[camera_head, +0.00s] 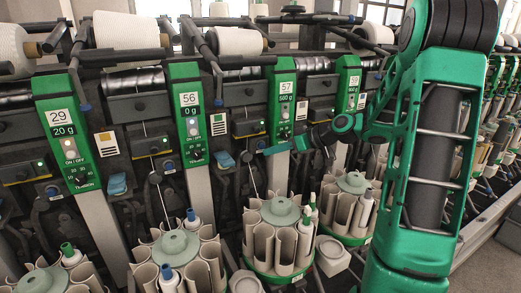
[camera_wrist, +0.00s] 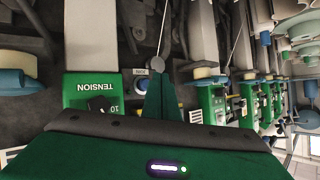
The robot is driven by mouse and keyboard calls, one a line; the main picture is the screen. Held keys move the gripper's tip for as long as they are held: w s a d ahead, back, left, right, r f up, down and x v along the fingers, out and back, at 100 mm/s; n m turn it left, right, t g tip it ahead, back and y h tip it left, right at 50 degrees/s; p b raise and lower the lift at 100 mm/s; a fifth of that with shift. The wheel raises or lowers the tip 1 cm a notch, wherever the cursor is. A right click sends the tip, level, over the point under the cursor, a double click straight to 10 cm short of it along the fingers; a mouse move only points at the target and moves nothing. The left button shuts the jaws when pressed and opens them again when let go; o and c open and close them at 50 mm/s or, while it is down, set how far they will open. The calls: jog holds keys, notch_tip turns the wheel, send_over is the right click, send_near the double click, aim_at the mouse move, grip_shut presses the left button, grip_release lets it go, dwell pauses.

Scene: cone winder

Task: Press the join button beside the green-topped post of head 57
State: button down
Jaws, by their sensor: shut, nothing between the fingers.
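The green-topped post of head 57 (camera_head: 285,88) stands mid-picture in the head view, its display reading 560 g. Its small blue join button (camera_head: 261,144) is at the post's lower left. In the wrist view, which is upside down, the join button (camera_wrist: 140,84) lies under a JOIN label, beside a green TENSION panel (camera_wrist: 90,92). My gripper (camera_head: 270,150) is shut and empty, in front of the post's lower end. In the wrist view its green tip (camera_wrist: 160,84) is just right of the button; whether they touch I cannot tell.
Post 56 (camera_head: 188,115) and post 29 (camera_head: 68,140) stand to the left, post 59 (camera_head: 348,85) to the right. Round bobbin magazines (camera_head: 280,235) stand below the heads. White yarn cones (camera_head: 125,30) sit above. My arm covers the right side.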

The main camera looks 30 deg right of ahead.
jog(key=shift+s, duration=2.15)
jog(key=s+a+f+m+g+h, duration=0.25)
jog(key=s+a+g+h, duration=0.25)
jog(key=s+a, duration=0.6)
jog(key=s+d+m+g+h, duration=0.1)
jog(key=s+d+m, duration=0.3)
jog(key=s, duration=0.7)
jog(key=s+d+f+m+g+h, duration=0.1)
jog(key=s+d+m+g, duration=0.3)
jog(key=s+d, duration=0.3)
jog(key=s, duration=0.5)
jog(key=shift+s+m, duration=0.3)
jog(key=shift+m, duration=0.05)
jog(key=shift+d, duration=0.1)
